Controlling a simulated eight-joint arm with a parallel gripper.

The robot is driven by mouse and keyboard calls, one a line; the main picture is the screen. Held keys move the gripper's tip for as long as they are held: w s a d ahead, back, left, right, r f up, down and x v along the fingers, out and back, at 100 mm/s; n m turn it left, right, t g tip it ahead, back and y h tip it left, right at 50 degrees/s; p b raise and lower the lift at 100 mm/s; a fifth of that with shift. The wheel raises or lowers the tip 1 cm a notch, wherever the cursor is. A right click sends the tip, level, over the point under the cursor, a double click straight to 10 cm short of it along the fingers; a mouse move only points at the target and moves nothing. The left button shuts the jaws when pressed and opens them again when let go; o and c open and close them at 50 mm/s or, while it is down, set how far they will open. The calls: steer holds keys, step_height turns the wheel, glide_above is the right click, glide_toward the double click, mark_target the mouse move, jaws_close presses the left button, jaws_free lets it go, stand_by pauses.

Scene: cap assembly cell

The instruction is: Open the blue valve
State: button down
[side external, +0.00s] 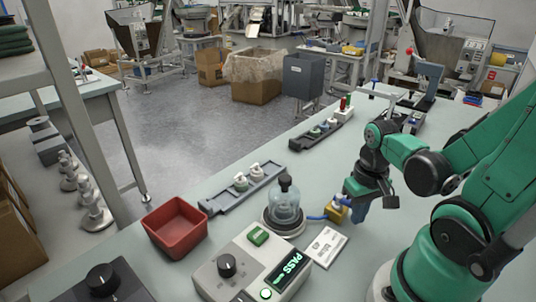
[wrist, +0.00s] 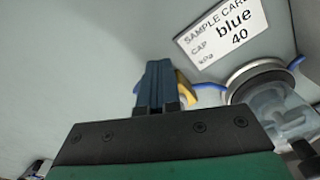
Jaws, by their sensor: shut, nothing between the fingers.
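My gripper (side external: 360,212) points down at the yellow valve block (side external: 337,214), its blue fingers together and empty. In the wrist view the shut fingers (wrist: 158,82) stand in front of the yellow block (wrist: 185,86) and hide most of it. Blue tubing (side external: 316,217) runs from the block to the base of the clear glass dome (side external: 285,212), which also shows in the wrist view (wrist: 272,108). A small blue part (side external: 343,200) shows at the top of the block; I cannot tell its handle position or whether the fingers touch it.
The sample card (side external: 325,246) reads "CAP blue, kPa 40". A tester (side external: 232,288) with a "PASS" display (side external: 289,268) stands in front of the dome. A red bin (side external: 174,241) and a grey rack (side external: 218,204) holding white parts lie to the left. The bench right of the card is clear.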

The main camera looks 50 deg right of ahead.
steer(key=shift+d, duration=0.1)
steer(key=shift+s+d, duration=0.1)
steer(key=shift+d, duration=0.85)
stand_by(0.4)
